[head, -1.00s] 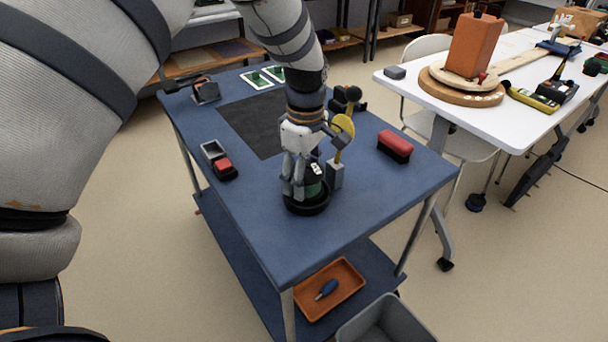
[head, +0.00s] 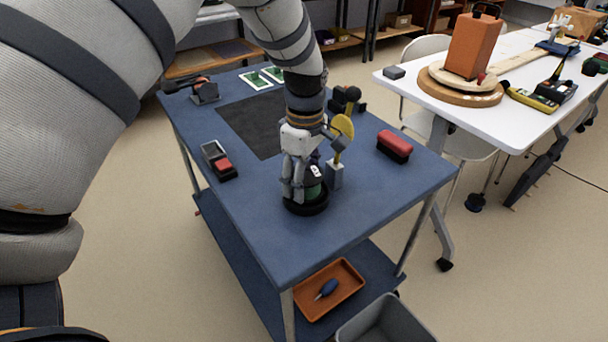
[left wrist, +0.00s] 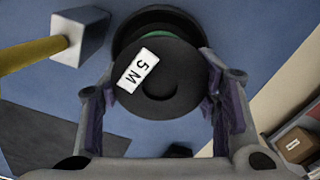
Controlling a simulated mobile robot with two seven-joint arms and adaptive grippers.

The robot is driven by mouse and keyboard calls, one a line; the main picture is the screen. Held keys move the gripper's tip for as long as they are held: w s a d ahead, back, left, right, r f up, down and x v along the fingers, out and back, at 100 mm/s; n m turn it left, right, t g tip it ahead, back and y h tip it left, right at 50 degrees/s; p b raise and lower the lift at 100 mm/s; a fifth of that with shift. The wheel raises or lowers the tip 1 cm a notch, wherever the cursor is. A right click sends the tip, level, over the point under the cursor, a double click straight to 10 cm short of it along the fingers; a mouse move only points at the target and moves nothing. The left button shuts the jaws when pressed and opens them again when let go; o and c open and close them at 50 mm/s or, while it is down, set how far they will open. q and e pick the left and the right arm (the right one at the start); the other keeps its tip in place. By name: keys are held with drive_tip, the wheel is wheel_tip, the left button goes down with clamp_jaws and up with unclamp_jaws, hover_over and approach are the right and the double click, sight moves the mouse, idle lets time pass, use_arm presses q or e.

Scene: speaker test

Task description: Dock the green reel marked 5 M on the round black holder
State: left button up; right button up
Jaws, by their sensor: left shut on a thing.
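The green reel (head: 314,188) has black flanges and a white label. In the left wrist view the label on the reel (left wrist: 165,95) reads 5 M. My left gripper (head: 299,190) is shut on the reel, with its fingers on either side in the left wrist view (left wrist: 160,100). The round black holder (head: 306,207) stands on the blue table, and the reel is at or just above it. The holder's rim (left wrist: 122,38) shows behind the reel in the left wrist view. The contact between reel and holder is hidden. My right gripper is not in view.
A red-topped brush (head: 394,146) lies to the right, and a grey-and-red container (head: 219,160) to the left. A black mat (head: 258,122) lies farther back. The blue table's front (head: 290,255) is clear.

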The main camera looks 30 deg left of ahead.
use_arm(q)
drive_tip(key=shift+f, duration=0.5)
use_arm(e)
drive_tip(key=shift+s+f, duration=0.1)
use_arm(q)
drive_tip(key=o, duration=1)
drive_tip(key=shift+c, duration=0.2)
wheel_tip(320, 180, up, 9)
drive_tip(key=shift+f+p, duration=0.2)
drive_tip(key=shift+p, duration=0.65)
drive_tip(key=shift+d+r, duration=0.1)
drive_tip(key=shift+r, duration=1.1)
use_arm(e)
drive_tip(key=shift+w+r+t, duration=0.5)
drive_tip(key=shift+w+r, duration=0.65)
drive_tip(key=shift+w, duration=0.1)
